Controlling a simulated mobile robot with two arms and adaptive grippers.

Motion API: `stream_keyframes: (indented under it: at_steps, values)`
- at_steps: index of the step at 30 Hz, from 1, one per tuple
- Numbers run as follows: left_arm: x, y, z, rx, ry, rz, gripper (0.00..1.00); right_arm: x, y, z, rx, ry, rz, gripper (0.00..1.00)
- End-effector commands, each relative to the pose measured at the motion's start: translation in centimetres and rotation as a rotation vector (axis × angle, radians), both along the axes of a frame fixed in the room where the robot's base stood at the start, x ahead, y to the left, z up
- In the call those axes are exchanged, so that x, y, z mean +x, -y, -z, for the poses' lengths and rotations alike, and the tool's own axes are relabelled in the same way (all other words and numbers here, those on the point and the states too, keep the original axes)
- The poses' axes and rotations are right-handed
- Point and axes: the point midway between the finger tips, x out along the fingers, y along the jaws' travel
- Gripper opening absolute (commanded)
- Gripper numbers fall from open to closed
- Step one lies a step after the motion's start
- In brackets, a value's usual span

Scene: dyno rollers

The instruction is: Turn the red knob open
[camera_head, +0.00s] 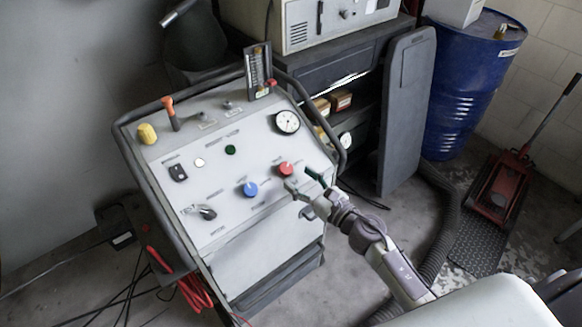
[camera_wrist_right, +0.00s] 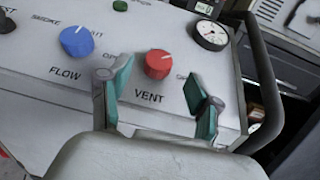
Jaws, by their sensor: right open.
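The red knob (camera_head: 285,169) sits on the sloped top panel of the grey console (camera_head: 225,250). It also shows in the right wrist view (camera_wrist_right: 158,64), above the label VENT, with a pale pointer line on it. My right gripper (camera_head: 303,182) is just in front and to the right of the knob in the head view. In the wrist view my right gripper (camera_wrist_right: 160,92) is open, its two teal-padded fingers apart, with the knob showing between and beyond them. Whether a finger touches the knob cannot be told. My left gripper is not in view.
A blue knob (camera_head: 250,189) labelled FLOW is left of the red one. A gauge (camera_head: 287,122) sits behind it, and a dark rail (camera_head: 325,138) runs along the console's right edge. A blue drum (camera_head: 465,85) and red jack (camera_head: 500,190) stand at the right.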

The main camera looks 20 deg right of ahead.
Motion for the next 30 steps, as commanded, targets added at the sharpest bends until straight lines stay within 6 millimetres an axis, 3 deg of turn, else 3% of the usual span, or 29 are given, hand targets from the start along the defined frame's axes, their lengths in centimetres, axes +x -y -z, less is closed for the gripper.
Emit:
stream_keyframes:
  at_steps: [7,19,30]
  values:
    - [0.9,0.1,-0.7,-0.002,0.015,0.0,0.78,3.0,-1.4,-0.1,0.0,0.001,0.0,0.63]
    - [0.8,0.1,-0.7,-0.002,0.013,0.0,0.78,3.5,-1.6,0.1,-0.001,0.0,-0.001,0.62]
    - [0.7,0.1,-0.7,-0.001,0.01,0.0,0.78,3.5,-1.6,0.1,0.0,0.0,-0.001,0.03]
